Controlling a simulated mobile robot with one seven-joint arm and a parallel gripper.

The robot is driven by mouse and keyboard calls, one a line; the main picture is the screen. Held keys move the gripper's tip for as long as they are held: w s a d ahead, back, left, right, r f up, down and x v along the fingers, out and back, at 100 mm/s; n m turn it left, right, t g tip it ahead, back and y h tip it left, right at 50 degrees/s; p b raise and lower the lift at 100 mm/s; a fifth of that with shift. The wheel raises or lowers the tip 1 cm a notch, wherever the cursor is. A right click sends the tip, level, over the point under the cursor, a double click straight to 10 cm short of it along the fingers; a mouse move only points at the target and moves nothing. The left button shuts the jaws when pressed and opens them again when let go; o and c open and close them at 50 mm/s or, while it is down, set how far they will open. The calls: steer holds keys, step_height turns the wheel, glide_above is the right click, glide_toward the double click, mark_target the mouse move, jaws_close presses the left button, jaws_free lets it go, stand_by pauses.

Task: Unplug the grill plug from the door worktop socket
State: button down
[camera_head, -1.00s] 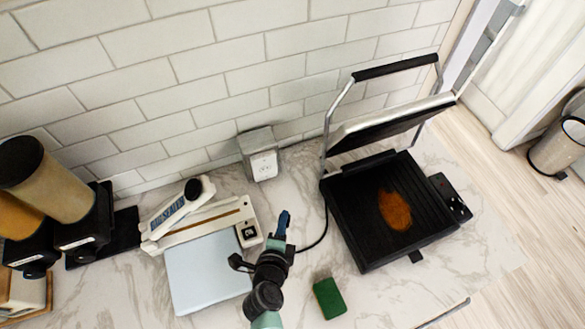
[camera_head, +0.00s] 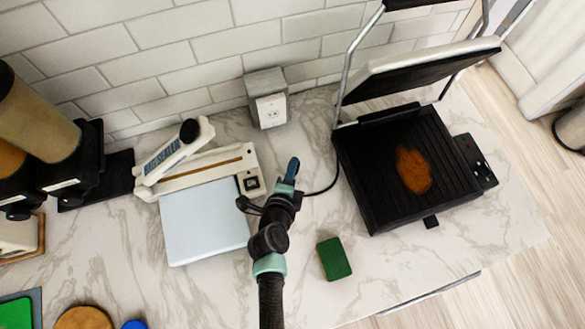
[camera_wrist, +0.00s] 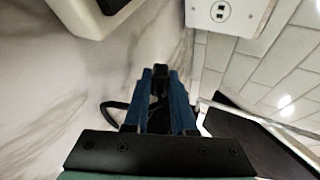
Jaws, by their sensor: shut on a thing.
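The grill (camera_head: 405,165) stands open on the worktop with an orange-brown piece on its black plate. Its black cable (camera_head: 325,188) runs left from the grill to my gripper (camera_head: 290,175). In the wrist view my gripper (camera_wrist: 160,100) has its blue fingers shut on the black grill plug (camera_wrist: 160,74), whose body is partly hidden between them. The worktop socket (camera_head: 271,110) is a grey box with a white face against the tiled wall. It also shows at the top of the wrist view (camera_wrist: 222,14). Its outlet holes are bare, and the plug is apart from it.
A white bag sealer (camera_head: 205,172) with a pale blue plate lies left of my gripper. Dark dispensers (camera_head: 85,155) stand at the far left. Bare marble lies between socket and gripper.

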steer(key=shift+w+f, duration=0.1)
steer(key=shift+f, duration=0.3)
steer(key=c, duration=0.7)
jaws_free()
steer(key=shift+o, duration=0.2)
steer(key=shift+s, duration=0.2)
